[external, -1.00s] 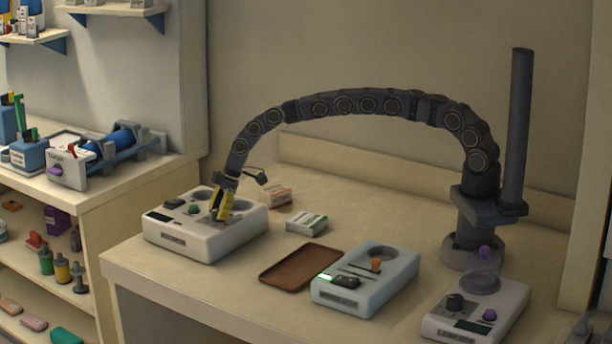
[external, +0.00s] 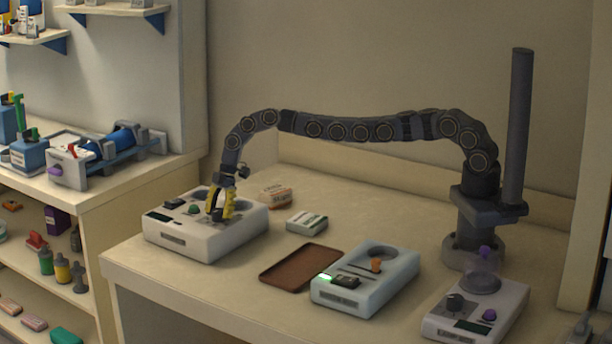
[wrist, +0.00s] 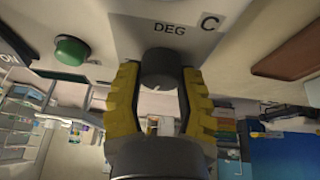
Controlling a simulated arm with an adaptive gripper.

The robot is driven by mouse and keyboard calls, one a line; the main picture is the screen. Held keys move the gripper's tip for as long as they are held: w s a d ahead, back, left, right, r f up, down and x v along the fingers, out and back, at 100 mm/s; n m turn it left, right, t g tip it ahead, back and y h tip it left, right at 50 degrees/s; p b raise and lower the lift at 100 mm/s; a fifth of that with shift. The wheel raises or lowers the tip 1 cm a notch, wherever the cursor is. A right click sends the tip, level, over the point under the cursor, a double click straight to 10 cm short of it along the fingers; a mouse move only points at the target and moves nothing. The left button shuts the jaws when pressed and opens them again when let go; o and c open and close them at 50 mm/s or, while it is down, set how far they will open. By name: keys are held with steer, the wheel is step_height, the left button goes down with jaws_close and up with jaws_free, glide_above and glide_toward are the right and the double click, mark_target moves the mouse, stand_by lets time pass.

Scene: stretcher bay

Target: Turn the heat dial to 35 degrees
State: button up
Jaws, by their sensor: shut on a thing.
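The white control box (external: 205,243) stands at the left end of the counter. In the wrist view a dark round dial (wrist: 160,66) with a short white pointer mark sits on it beside the letters DEG C. My gripper (external: 219,216) points down onto the box. Its yellow fingers (wrist: 159,74) are shut on the dial, one on each side. In the external view the fingers hide the dial. I cannot read a degree value for the pointer.
A green button (external: 194,209) and a black switch (external: 173,203) are on the same box, close to my gripper.

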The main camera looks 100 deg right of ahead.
steer(key=shift+s+a+f, duration=0.1)
steer(key=shift+a+f, duration=0.05)
steer(key=shift+f, duration=0.05)
stand_by(0.4)
steer(key=o, duration=1.1)
steer(key=shift+o, duration=0.2)
steer(key=shift+r, duration=0.1)
steer(key=shift+d+r, duration=0.25)
steer(key=shift+r, duration=0.15)
steer(key=v, duration=1.1)
